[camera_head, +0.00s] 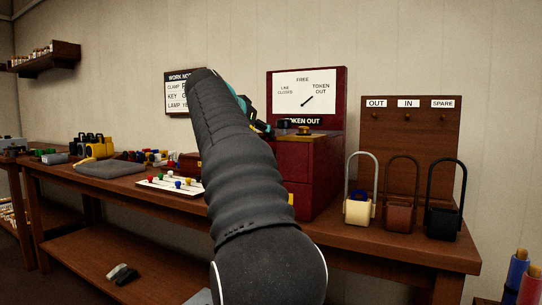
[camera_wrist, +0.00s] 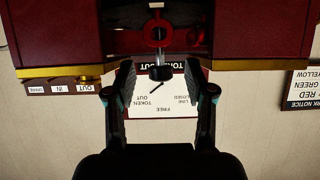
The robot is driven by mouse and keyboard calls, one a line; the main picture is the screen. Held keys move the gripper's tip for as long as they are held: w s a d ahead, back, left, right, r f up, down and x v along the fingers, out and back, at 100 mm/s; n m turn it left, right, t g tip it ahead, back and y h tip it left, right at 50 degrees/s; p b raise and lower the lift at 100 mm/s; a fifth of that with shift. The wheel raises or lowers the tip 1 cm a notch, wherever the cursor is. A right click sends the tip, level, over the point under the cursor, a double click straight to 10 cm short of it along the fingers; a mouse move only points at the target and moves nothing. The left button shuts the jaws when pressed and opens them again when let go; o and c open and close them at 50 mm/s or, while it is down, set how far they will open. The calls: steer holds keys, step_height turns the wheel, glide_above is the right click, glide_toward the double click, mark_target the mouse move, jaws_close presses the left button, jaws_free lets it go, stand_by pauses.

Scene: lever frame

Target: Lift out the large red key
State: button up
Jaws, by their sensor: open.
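A red ring-shaped part, which looks like the bow of the large red key (camera_wrist: 158,34), shows in the upper middle of the upside-down wrist view. It sits at a dark recess in the dark red token cabinet (camera_wrist: 50,30). My gripper (camera_wrist: 162,84) is open, its two dark fingers apart on either side of a short dark knob-like part (camera_wrist: 164,70). The red ring lies beyond the fingertips, and nothing is clearly held. In the head view the dark red cabinet (camera_head: 308,178) stands on the bench, and my arm hides the key and most of my gripper.
The dial sign (camera_head: 304,92) above the cabinet has its needle pointing to lower left or upper right. Three padlock-like tokens (camera_head: 402,215) stand at right before a hook board (camera_head: 412,140). A white panel with coloured knobs (camera_head: 170,185) and a grey mat (camera_head: 110,168) lie left.

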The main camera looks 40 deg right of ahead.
steer(key=shift+x, duration=2.8)
steer(key=shift+s+a+f, duration=0.1)
steer(key=shift+a, duration=0.05)
steer(key=c, duration=1)
